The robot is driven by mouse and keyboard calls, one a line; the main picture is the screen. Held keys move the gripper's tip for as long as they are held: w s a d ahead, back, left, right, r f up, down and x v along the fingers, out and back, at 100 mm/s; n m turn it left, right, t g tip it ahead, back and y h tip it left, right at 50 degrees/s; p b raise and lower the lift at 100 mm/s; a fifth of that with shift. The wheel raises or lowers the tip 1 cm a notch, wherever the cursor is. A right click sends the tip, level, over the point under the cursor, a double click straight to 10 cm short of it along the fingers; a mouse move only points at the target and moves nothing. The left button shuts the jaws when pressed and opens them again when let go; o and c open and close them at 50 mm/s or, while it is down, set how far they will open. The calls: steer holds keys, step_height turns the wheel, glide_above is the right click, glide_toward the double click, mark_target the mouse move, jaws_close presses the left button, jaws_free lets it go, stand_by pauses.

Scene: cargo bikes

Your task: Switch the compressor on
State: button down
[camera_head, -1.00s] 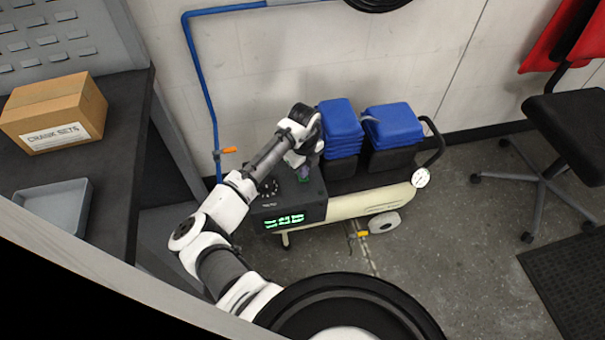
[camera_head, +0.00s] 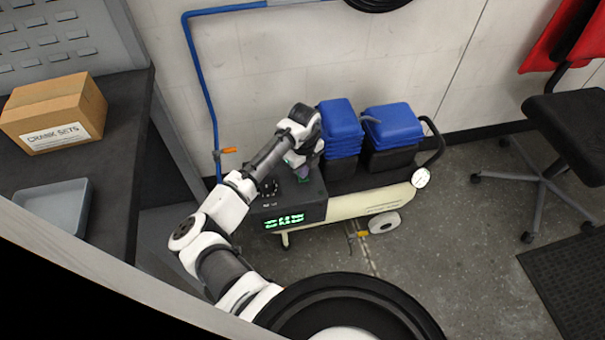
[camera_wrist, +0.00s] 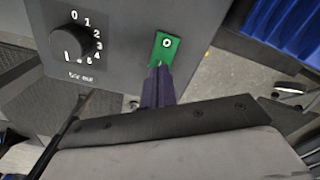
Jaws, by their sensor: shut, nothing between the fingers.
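The compressor (camera_head: 365,204) stands on the floor against the wall, with a cream tank and a dark control box (camera_head: 290,208) at its left end. Green markings (camera_head: 284,221) glow on the front of the box. In the wrist view a green switch plate (camera_wrist: 172,42) with a white round mark sits on the dark panel, beside a black numbered knob (camera_wrist: 70,42). My gripper (camera_wrist: 158,70) is shut and empty, its fingertips at the lower edge of the green plate. Whether they touch it is unclear. In the head view my gripper (camera_head: 303,174) is over the box top.
Two blue-lidded bins (camera_head: 340,125) stand close right of my wrist on the compressor. A blue pipe with an orange-handled valve (camera_head: 229,150) runs down the wall. A bench with a cardboard box (camera_head: 54,112) is at left. A chair (camera_head: 565,130) stands at right.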

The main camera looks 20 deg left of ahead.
steer(key=shift+f+b, duration=0.6)
steer(key=shift+f, duration=0.3)
stand_by(0.6)
steer(key=shift+r, duration=0.1)
steer(key=shift+r+p, duration=2.85)
steer(key=shift+r, duration=0.6)
